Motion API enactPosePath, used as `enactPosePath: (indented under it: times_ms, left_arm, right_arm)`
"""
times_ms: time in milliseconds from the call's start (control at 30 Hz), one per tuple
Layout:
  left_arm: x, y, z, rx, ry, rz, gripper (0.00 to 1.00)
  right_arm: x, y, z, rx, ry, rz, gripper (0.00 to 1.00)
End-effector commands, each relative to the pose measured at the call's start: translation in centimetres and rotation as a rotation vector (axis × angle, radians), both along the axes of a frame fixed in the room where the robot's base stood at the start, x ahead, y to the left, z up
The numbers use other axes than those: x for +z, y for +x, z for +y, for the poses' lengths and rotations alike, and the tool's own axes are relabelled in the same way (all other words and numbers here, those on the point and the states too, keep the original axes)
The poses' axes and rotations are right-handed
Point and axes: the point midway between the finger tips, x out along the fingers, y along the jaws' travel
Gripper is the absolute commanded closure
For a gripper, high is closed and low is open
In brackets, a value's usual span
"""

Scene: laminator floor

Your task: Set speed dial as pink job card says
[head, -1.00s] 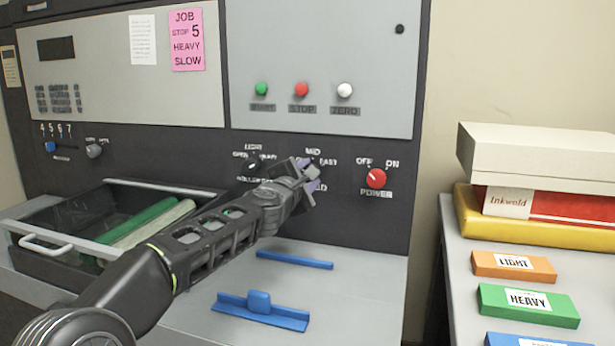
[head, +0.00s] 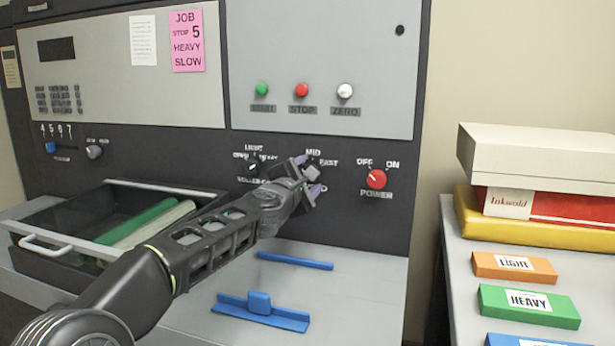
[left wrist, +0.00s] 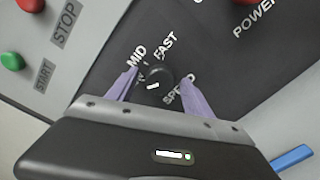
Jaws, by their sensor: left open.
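The pink job card (head: 187,40) on the upper panel reads JOB, STOP 5, HEAVY, SLOW. The black speed dial (left wrist: 158,74) sits on the dark panel, with MID and FAST labels above it and SPEED beside it in the left wrist view. A white mark shows on the dial's lower-left part there; no SLOW label is visible. My left gripper (head: 308,176) is open at the dial, its purple fingers (left wrist: 158,88) on either side of it. I cannot tell whether they touch it. The gripper hides the dial in the head view. My right gripper is out of view.
The red power knob (head: 376,179) is just right of my gripper, and the roller knob (head: 252,167) just left. A stop slider (head: 51,147) is far left. An open tray (head: 35,243) and blue guide (head: 262,310) lie below. Coloured blocks (head: 527,304) occupy the right table.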

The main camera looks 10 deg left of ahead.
Motion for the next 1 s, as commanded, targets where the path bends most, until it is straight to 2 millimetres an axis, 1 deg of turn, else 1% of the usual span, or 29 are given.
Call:
enactPosePath:
  times_ms: [167, 400, 533, 667, 933, 1000]
  left_arm:
    - [0.0, -1.5, 0.2, 0.002, 0.001, -0.002, 0.41]
    - [0.0, -5.4, 0.5, 0.001, 0.001, -0.002, 0.41]
    - [0.2, -7.0, 0.6, 0.000, 0.000, -0.001, 0.41]
    - [0.2, -7.6, 0.7, 0.000, -0.001, 0.000, 0.41]
    - [0.2, -7.6, 0.7, 0.000, -0.001, 0.000, 0.41]
    - [0.5, -7.7, 0.6, 0.000, -0.001, 0.000, 0.41]
  right_arm:
    - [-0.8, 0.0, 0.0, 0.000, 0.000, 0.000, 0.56]
    - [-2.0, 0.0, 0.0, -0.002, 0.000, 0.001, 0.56]
    - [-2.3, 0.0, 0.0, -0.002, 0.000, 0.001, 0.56]
    - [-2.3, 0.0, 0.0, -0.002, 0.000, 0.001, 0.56]
    - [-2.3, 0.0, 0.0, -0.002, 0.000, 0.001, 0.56]
    - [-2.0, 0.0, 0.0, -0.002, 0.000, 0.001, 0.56]
